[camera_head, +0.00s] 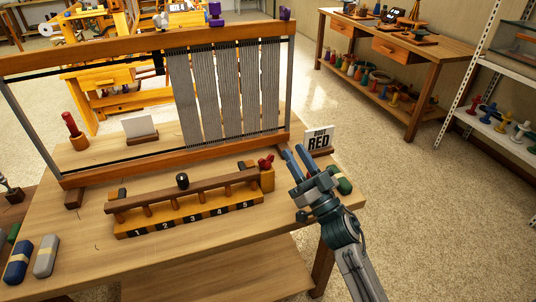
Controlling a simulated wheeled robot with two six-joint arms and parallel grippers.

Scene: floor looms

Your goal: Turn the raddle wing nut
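The raddle (188,206) is a long wooden piece with numbered slots and pegs, lying on the table in front of the loom. A darker wooden bar (160,192) runs along its top, with a black knob (182,181) near the middle. A red winged piece (266,163), which looks like the wing nut, stands at the raddle's right end on an orange block. My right gripper (297,154) is to the right of the red piece, apart from it. Its two blue fingers are spaced and nothing shows between them. My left gripper is not in view.
The loom frame (120,170) with grey warp threads stands behind the raddle. A card reading RED (318,141) stands near the table's right corner. A green roll (343,184) lies beside my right gripper. Blue and grey rolls (46,256) lie at the left front.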

